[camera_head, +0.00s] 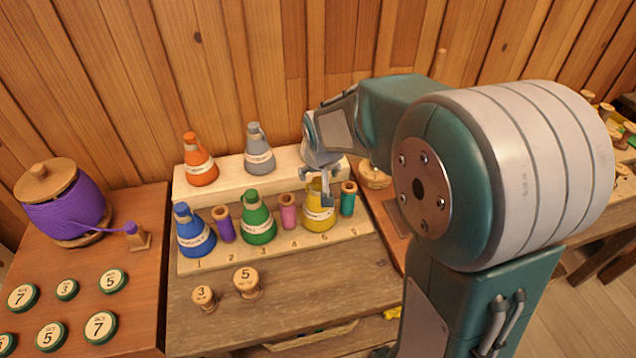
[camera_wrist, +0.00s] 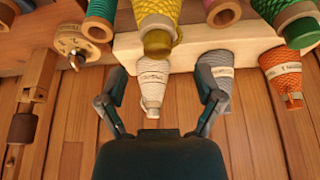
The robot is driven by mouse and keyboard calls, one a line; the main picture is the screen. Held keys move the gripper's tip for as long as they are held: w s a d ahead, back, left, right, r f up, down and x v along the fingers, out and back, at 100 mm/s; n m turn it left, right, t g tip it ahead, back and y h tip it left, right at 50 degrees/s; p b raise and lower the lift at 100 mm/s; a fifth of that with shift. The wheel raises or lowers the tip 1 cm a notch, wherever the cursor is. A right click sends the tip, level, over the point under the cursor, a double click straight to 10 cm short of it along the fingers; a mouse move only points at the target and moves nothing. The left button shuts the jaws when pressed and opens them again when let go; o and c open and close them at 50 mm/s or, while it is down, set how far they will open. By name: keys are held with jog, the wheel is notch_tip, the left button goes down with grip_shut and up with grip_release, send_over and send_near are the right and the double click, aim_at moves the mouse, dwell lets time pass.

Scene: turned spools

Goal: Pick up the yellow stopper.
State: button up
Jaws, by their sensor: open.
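A yellow cone-shaped spool (camera_head: 319,222) with a white label stands in the front row of the pale stepped rack, near number 5. Its narrow end carries a yellow-olive stopper (camera_wrist: 158,42), seen at the top of the wrist view. My gripper (camera_head: 322,186) is over the top of the yellow cone in the head view and partly hides it. In the wrist view my gripper (camera_wrist: 160,75) is open, its two fingers spread apart, with nothing held. The stopper lies beyond the fingertips, roughly centred between them. I cannot tell whether any finger touches the cone.
A pink spool (camera_head: 288,212) and a teal spool (camera_head: 348,200) stand beside the yellow cone. Green (camera_head: 258,218) and blue (camera_head: 194,232) cones share the front row. A cream cone (camera_wrist: 152,85), grey cone (camera_head: 258,150) and orange cone (camera_head: 199,160) stand behind. A wooden wall backs the rack.

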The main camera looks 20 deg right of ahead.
aim_at(318, 181)
jog(key=x, duration=0.4)
jog(key=shift+w+d+f, duration=0.15)
jog(key=shift+w+f, duration=0.05)
jog(key=shift+f, duration=0.05)
jog(key=shift+c, duration=0.4)
jog(key=c, duration=0.8)
